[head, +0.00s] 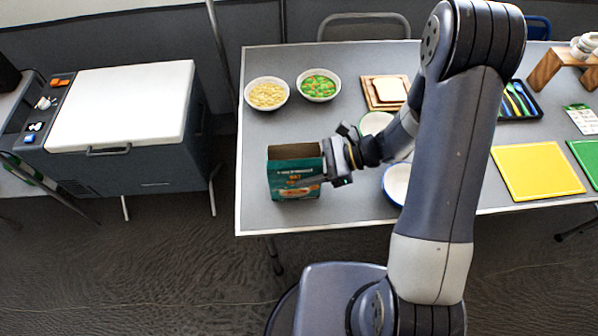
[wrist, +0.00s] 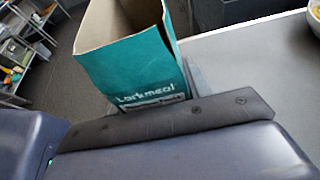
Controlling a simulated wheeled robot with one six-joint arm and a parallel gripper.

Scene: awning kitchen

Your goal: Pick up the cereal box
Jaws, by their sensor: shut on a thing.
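The cereal box (head: 295,176) is teal with an open brown top, at the left front part of the grey table (head: 254,215) in the head view. My gripper (head: 326,162) reaches it from the right and is shut on it. In the wrist view the box (wrist: 140,55) stands just beyond the gripper (wrist: 160,107), with its open top and part of its printed name showing. The gripper body hides the lower part of the box in the wrist view. I cannot tell whether the box touches the table.
Two food bowls (head: 267,94) (head: 319,85) stand behind the box. A bread board (head: 370,103), a white bowl (head: 397,184) and a yellow board (head: 537,171) lie to the right. A white-lidded cooler (head: 121,105) stands left of the table, across a floor gap.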

